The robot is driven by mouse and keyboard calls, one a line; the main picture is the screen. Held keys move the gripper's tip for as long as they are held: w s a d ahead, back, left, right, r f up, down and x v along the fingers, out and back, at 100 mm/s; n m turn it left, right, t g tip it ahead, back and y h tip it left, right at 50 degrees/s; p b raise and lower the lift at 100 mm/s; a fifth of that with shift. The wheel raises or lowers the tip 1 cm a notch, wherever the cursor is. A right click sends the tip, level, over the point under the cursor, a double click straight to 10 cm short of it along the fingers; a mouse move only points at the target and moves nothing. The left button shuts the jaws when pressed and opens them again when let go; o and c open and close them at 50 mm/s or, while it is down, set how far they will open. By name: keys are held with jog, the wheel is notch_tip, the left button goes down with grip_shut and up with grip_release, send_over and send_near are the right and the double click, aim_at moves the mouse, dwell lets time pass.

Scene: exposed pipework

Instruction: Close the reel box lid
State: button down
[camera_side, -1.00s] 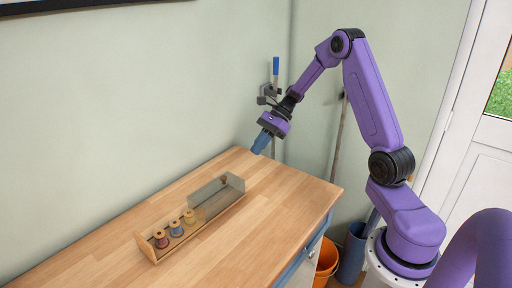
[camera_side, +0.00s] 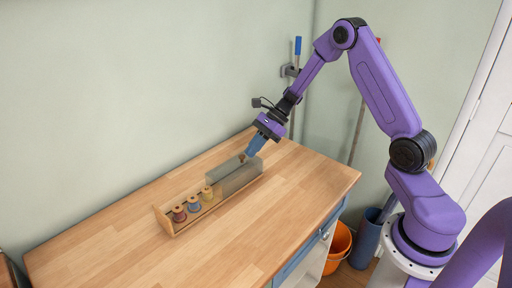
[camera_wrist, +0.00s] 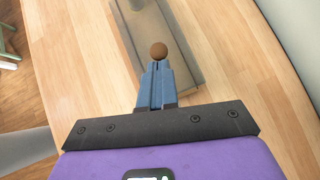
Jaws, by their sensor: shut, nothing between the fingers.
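The reel box (camera_side: 190,224) is a long, narrow wooden tray on the worktop. Its left part is open and shows a red, a blue and a yellow reel. A grey, see-through lid (camera_side: 236,178) covers the right part; it also shows in the wrist view (camera_wrist: 158,22). A round brown knob (camera_wrist: 158,50) stands by the lid's right end. My gripper (camera_side: 250,153) is shut and empty, tilted down close beside the knob. In the wrist view, the blue fingertips (camera_wrist: 159,66) are just short of the knob. I cannot tell whether they touch it.
The wooden worktop (camera_side: 245,235) is clear in front and to the left of the box. The green wall (camera_side: 120,90) runs behind it. An orange bucket (camera_side: 337,245) and a blue bin (camera_side: 367,238) stand on the floor to the right.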

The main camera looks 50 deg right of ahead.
jog(key=a, duration=1.7)
jog(key=shift+w+a, duration=0.15)
jog(key=shift+a, duration=0.05)
